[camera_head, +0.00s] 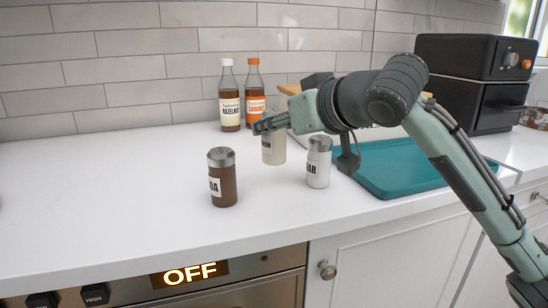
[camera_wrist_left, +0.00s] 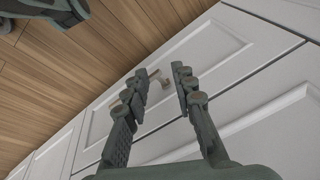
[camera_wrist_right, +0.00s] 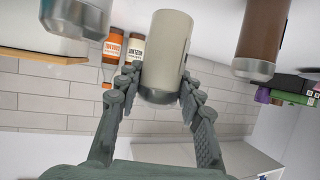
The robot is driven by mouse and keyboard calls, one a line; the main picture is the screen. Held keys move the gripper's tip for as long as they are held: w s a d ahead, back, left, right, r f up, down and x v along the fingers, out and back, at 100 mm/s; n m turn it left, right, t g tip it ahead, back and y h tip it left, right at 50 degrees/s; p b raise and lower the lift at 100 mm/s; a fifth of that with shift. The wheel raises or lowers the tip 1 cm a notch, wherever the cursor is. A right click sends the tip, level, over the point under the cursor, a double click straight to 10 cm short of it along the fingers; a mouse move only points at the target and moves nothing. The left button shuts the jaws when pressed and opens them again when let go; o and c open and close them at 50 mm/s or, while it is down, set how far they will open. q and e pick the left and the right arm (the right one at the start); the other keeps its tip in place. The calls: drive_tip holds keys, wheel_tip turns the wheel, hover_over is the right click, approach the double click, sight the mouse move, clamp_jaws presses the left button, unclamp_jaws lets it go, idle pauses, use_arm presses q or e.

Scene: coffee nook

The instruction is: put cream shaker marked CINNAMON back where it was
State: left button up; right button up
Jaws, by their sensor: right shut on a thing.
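The cream shaker (camera_head: 273,152) is upright behind the brown and white shakers in the head view, its label partly covered by my right gripper (camera_head: 270,124). My right gripper is shut on its top end. In the right wrist view, which is upside down, the cream shaker (camera_wrist_right: 167,45) sits between the fingers with its metal lid toward me. I cannot tell whether its base touches the counter. My left gripper (camera_wrist_left: 160,75) is open and empty, in front of the white cabinet fronts; it is outside the head view.
A brown shaker (camera_head: 224,182) stands front left and a white shaker (camera_head: 318,167) front right. Hazelnut (camera_head: 229,100) and caramel (camera_head: 254,97) bottles stand against the wall. A teal tray (camera_head: 400,165) and a black machine (camera_head: 465,80) are at right. The left counter (camera_head: 90,190) is clear.

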sight(281, 149)
drive_tip(key=shift+f, duration=2.5)
drive_tip(key=o, duration=0.9)
drive_tip(key=shift+c, duration=0.2)
drive_tip(key=shift+r, duration=0.1)
drive_tip(key=shift+s+d+r, duration=0.15)
drive_tip(key=shift+s, duration=0.05)
drive_tip(key=v, duration=1.1)
drive_tip(key=shift+s, duration=0.2)
